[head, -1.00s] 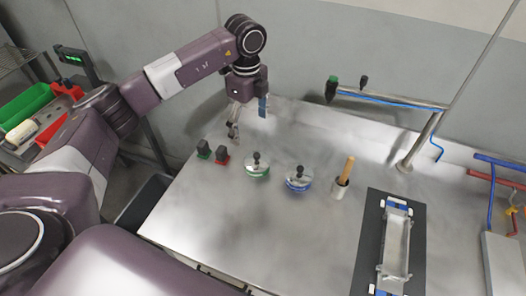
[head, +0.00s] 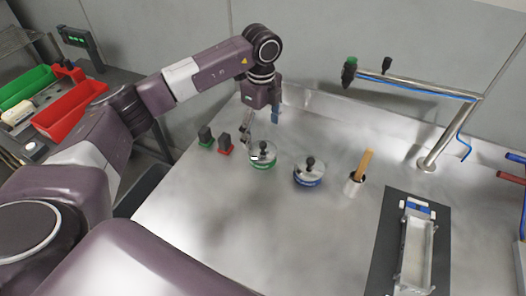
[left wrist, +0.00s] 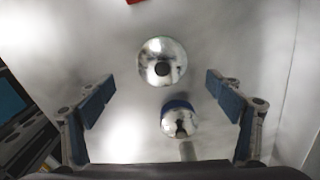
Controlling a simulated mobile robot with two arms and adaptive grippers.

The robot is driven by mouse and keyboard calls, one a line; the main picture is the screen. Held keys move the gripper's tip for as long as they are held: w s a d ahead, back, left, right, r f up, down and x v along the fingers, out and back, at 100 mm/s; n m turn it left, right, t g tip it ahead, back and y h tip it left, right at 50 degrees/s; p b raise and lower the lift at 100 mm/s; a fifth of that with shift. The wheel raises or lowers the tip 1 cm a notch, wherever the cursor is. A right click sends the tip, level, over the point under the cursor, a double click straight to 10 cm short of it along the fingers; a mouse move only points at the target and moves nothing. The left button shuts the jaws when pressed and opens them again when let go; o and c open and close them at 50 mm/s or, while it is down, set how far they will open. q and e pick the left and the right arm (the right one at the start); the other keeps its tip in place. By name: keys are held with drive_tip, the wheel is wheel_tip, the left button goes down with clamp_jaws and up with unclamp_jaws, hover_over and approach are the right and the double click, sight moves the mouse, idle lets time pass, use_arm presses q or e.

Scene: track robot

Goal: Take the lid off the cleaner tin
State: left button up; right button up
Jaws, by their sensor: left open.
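Two round tins with pale metallic lids and dark knobs stand on the steel table. One tin (head: 263,164) has a green band, and its lid is on; it also shows in the left wrist view (left wrist: 148,50). The other tin (head: 308,181) has a blue band and a lid on; it is lower in the left wrist view (left wrist: 180,125). I cannot read which is the cleaner tin. My left gripper (head: 262,135) is open and empty, above and close to the green-banded tin. In the left wrist view its fingers (left wrist: 160,90) are spread wide. My right gripper is out of view.
Dark blocks on green (head: 205,138) and red (head: 225,145) bases stand left of the tins. A holder with a wooden handle (head: 364,164) stands to the right, before a dark mat (head: 372,270) with a tray. The table front is clear.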

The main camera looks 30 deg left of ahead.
sight(261, 144)
use_arm(q)
drive_tip(key=f+p, duration=0.1)
drive_tip(key=f, duration=0.1)
drive_tip(key=f+p, duration=0.1)
drive_tip(key=f, duration=0.2)
drive_tip(key=shift+w+a+f+p, duration=0.1)
drive_tip(key=shift+w+f+p, duration=0.1)
drive_tip(key=shift+p, duration=0.1)
drive_tip(key=shift+f, duration=0.4)
drive_tip(key=shift+c, duration=0.4)
drive_tip(key=c, duration=1.2)
drive_tip(key=shift+s, duration=0.25)
clamp_jaws()
